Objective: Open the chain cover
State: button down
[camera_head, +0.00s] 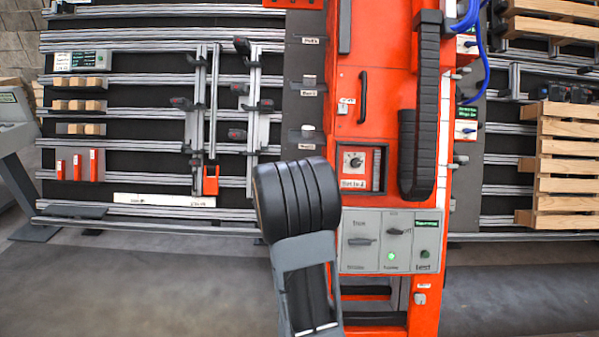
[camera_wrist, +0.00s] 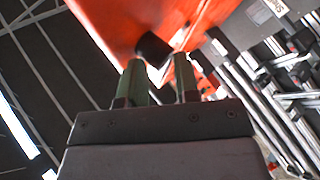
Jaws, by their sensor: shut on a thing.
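The tall orange gantry column (camera_head: 385,85) stands at the middle of the head view. Its front panel (camera_head: 340,90) bears a black bar handle (camera_head: 363,97) and looks closed; no label that I can read names the chain cover. My gripper (camera_wrist: 158,68) shows in the wrist view, with two green fingers. They are shut on a black block (camera_wrist: 153,48) at the edge of an orange surface (camera_wrist: 130,20). I cannot tell which part of the column this block belongs to. In the head view my own arm hides the gripper.
A grey control box (camera_head: 390,240) with a lit green lamp and a dial panel (camera_head: 354,163) are on the column's front. A black cable chain (camera_head: 426,110) hangs at right. Wooden pallets (camera_head: 570,160) stand at far right. The floor in front is clear.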

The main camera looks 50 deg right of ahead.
jog(key=c, duration=1.3)
grip_release()
jog(key=shift+d, duration=0.2)
jog(key=o, duration=0.4)
jog(key=shift+s+d+f, duration=0.1)
jog(key=shift+d+f, duration=0.15)
jog(key=shift+d, duration=0.3)
jog(key=shift+o, duration=0.5)
jog(key=shift+w+a+r, duration=0.15)
jog(key=shift+w, duration=0.1)
jog(key=shift+c, duration=0.3)
jog(key=s+a+f, duration=0.1)
jog(key=a+f, duration=0.1)
jog(key=a, duration=1.2)
jog(key=shift+d+f, duration=0.1)
jog(key=shift+f, duration=0.05)
